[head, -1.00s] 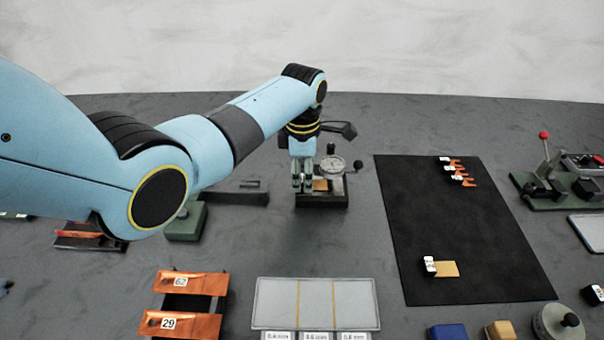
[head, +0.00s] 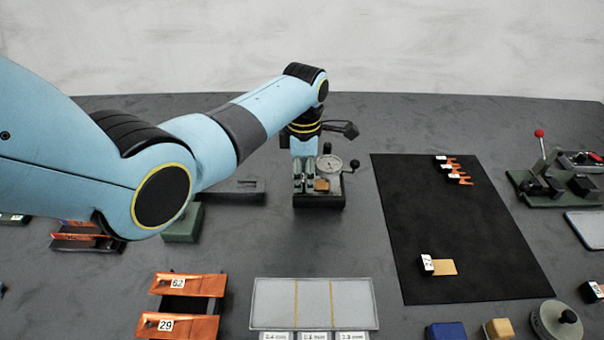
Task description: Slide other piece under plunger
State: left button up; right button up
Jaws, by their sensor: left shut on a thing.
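My left gripper (head: 304,184) is shut at the dial gauge stand (head: 320,202), at the middle back of the table. A small copper-tan piece (head: 321,185) shows at its fingertips, low over the stand's dark base. The round gauge dial (head: 329,165) stands just right of the fingers. The plunger tip is too small and too covered to tell whether the piece is under it. Another tan piece with a white-labelled black holder (head: 442,267) lies on the black mat (head: 400,215). My right gripper is not in view.
Copper strips tagged 62 (head: 188,284) and 29 (head: 178,327) lie at the front left. A grey three-part tray (head: 312,304) is at the front middle. Several orange pieces (head: 455,170) lie on the mat's far end. A red-knobbed lever device (head: 545,183) stands at the right.

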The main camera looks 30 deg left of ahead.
pick_arm(q)
jog(key=shift+w+d, duration=0.35)
jog(key=shift+d, duration=0.25)
dwell(0.7)
jog(key=shift+f, duration=0.15)
dwell(0.8)
jog(key=o, duration=0.7)
jog(key=shift+r+p, duration=1.55)
jog(key=shift+p, duration=0.3)
jog(key=o, duration=0.5)
jog(key=shift+o, duration=0.2)
